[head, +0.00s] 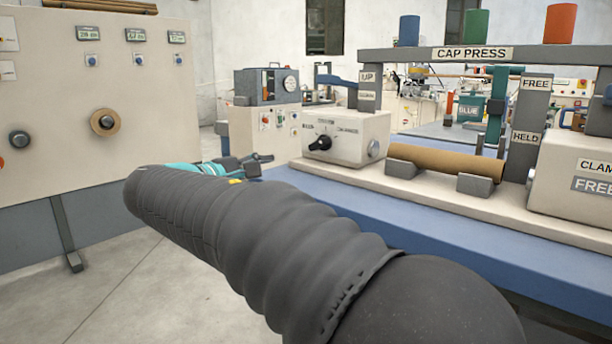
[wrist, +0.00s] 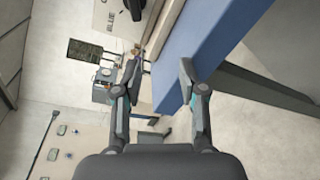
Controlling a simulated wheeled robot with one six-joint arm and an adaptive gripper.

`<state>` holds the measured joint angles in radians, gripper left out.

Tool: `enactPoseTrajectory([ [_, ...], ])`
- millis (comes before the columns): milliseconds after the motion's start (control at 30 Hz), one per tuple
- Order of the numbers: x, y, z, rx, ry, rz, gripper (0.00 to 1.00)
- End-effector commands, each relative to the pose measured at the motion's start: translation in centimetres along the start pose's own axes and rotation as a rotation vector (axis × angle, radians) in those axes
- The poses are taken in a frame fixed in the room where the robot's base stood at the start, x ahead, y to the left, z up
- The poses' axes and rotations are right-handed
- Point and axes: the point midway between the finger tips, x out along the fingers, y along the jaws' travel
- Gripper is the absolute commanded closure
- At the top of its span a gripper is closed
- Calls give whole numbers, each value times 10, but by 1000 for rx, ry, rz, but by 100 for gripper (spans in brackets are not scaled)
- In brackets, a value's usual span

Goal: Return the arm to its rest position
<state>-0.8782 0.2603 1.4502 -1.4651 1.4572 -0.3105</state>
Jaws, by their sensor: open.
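My arm stretches from the lower right of the head view toward the middle. It ends at my gripper (head: 262,164), in front of the cap press bench's left end. In the wrist view, my gripper (wrist: 160,72) is open, its two fingers well apart, with nothing between the tips. The blue bench (wrist: 222,35) shows beyond and between the fingers. In the head view, no contact between my gripper and the bench can be made out. Part of the bench's front edge is hidden behind my arm.
The blue bench (head: 430,222) carries the cap press (head: 472,54), a brown tube (head: 446,162) on two rests and a dial box (head: 346,137). A control panel (head: 100,100) stands at the left. The floor (head: 120,285) between panel and bench is clear.

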Motion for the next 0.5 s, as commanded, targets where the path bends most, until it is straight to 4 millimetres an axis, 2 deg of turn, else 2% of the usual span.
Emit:
enactPoseTrajectory([
  [100, 0, -53, -28, 1, 97, -127, 58],
  [200, -4, -103, -32, 40, 179, -282, 58],
  [267, -4, -131, -23, 82, 211, -386, 58],
  [333, -4, -164, -5, 150, 233, -516, 58],
  [400, -6, -195, 18, 238, 241, -653, 58],
  [500, -12, -231, 54, 381, 232, -827, 58],
])
